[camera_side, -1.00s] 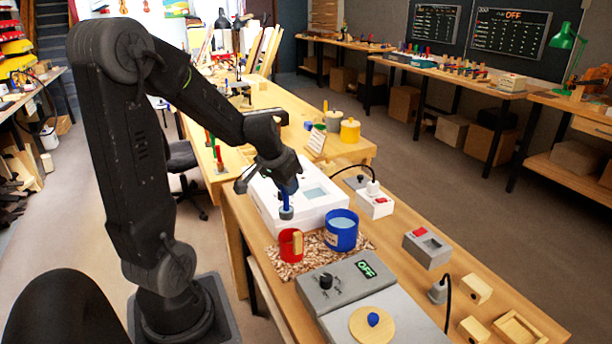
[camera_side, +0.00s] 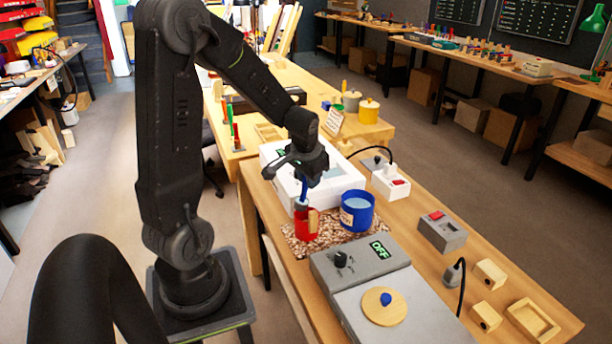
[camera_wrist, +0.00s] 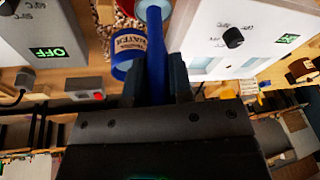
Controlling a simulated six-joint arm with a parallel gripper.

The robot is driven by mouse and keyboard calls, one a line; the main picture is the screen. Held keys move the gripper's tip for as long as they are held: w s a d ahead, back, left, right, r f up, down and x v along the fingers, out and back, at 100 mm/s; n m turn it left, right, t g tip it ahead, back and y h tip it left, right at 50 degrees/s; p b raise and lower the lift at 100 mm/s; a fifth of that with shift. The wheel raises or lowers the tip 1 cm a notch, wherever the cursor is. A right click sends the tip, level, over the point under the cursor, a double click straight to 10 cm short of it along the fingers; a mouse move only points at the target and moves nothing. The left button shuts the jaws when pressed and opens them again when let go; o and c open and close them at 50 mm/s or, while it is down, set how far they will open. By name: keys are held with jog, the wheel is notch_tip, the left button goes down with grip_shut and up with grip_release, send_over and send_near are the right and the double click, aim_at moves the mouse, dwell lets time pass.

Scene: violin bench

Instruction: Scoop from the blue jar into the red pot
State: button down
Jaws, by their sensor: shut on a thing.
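My gripper (camera_side: 304,180) is shut on the scoop's blue handle (camera_wrist: 157,65) and points down. In the side view, the scoop (camera_side: 301,204) hangs upright at the red pot (camera_side: 305,228); its lower end meets the pot's rim, and I cannot tell whether it is inside or just behind. The blue jar (camera_side: 357,213) stands right of the pot, holding light blue liquid. In the wrist view, the jar (camera_wrist: 128,50) shows its label beside the handle. The scoop's cup (camera_wrist: 154,11) is at the top edge; its contents are unclear.
Pot and jar stand on a speckled mat (camera_side: 290,240). A white box (camera_side: 335,180) is close behind. A grey unit with an OFF display (camera_side: 379,249) is in front, with a wooden disc (camera_side: 384,305) on the adjoining grey surface. A grey switch box (camera_side: 442,231) is to the right.

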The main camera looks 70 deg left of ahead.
jog(key=w+f+g+y, duration=0.1)
jog(key=g, duration=0.1)
jog(key=w+d+f+g+y, duration=0.1)
jog(key=g, duration=0.1)
jog(key=w+m+g+y, duration=0.1)
jog(key=g, duration=0.2)
jog(key=shift+w+d+f, duration=0.25)
jog(key=shift+w+f, duration=0.1)
jog(key=shift+f, duration=0.05)
dwell(0.5)
jog(key=shift+s+a+r+n+t+h, duration=0.3)
jog(key=shift+s+r+t+h, duration=0.45)
jog(key=shift+t, duration=0.75)
jog(key=shift+s+a+r+n+t+h, duration=0.15)
jog(key=shift+s+a+r+t+h, duration=0.25)
jog(key=shift+s+t, duration=0.85)
jog(key=shift+s+a+r+n+t+h, duration=0.3)
jog(key=shift+s+r+t+h, duration=0.3)
jog(key=shift+t, duration=1.15)
jog(key=shift+r, duration=1.75)
jog(key=shift+w, duration=0.15)
